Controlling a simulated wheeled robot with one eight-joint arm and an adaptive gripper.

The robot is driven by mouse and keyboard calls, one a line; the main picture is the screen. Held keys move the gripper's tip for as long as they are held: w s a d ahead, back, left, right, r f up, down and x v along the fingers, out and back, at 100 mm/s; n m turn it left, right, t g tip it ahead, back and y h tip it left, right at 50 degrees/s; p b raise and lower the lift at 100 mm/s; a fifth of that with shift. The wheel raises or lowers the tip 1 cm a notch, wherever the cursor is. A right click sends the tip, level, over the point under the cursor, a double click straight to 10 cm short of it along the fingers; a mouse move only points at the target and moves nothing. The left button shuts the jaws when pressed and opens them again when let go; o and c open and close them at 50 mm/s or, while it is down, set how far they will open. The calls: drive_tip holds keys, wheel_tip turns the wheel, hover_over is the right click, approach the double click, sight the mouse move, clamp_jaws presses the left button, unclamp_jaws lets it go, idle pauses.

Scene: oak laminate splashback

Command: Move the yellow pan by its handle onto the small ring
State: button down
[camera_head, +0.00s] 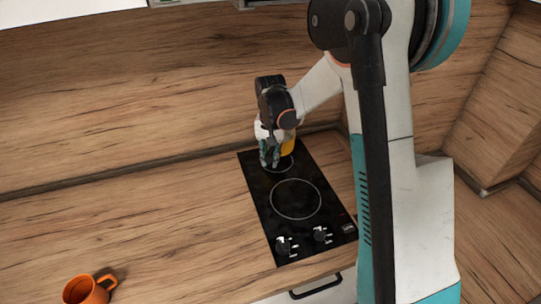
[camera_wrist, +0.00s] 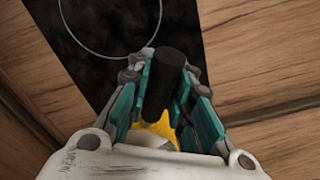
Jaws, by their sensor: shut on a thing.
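The yellow pan (camera_head: 288,146) is mostly hidden behind my gripper at the far end of the black cooktop, by the small ring (camera_head: 286,168). My gripper (camera_head: 269,160) is over the far left part of that ring. In the wrist view, my gripper (camera_wrist: 165,80) is shut on the pan's dark handle (camera_wrist: 164,78), which lies between the teal fingers. A yellow part of the pan (camera_wrist: 158,126) shows at the handle's lower end. Whether the pan touches the cooktop cannot be told.
The cooktop (camera_head: 257,196) also has a larger ring (camera_head: 296,218) and two knobs nearer the front. An orange mug (camera_head: 76,291) stands at the front left of the wooden counter (camera_head: 150,220). The wooden splashback (camera_head: 130,85) rises close behind the cooktop. The counter's left side is mostly clear.

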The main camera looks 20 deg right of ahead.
drive_tip(key=shift+f+b, duration=1.85)
drive_tip(key=shift+f, duration=0.7)
drive_tip(key=shift+f+b, duration=0.55)
drive_tip(key=shift+b, duration=0.05)
drive_tip(key=c, duration=1.3)
unclamp_jaws()
drive_tip(key=shift+c, duration=0.2)
drive_tip(key=shift+s, duration=0.15)
drive_tip(key=shift+s+a+b, duration=0.15)
drive_tip(key=shift+s+a, duration=0.45)
drive_tip(key=shift+s, duration=0.4)
drive_tip(key=shift+s+a+b, duration=0.1)
drive_tip(key=shift+s+a, duration=0.45)
drive_tip(key=shift+s, duration=0.4)
drive_tip(key=shift+s+a+b, duration=0.15)
drive_tip(key=shift+s+a, duration=0.45)
drive_tip(key=shift+s, duration=0.4)
